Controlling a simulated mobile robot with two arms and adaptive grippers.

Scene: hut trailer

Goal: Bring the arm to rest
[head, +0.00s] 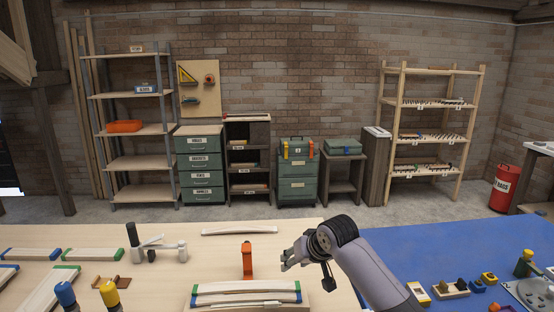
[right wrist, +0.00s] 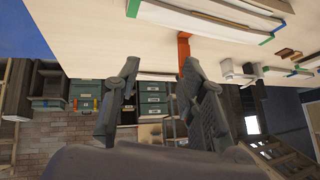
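My right arm (head: 368,262) comes in from the lower right in the head view. Its gripper (head: 287,261) hangs above the wooden bench (head: 330,288), close to the blue surface. In the right wrist view the two fingers of this gripper (right wrist: 160,68) stand wide apart with nothing between them. An upright orange block (head: 247,259) stands to its left, apart from it; it also shows in the right wrist view (right wrist: 184,52) beyond the fingers. My left gripper is not in view.
A wooden stack with green and blue ends (head: 245,300) lies front centre. A pale curved strip (head: 239,231) lies behind the orange block. A grey and white fixture (head: 157,246) stands left. Small yellow and dark pieces (head: 450,289) sit on the blue surface (head: 420,255). Shelves line the wall.

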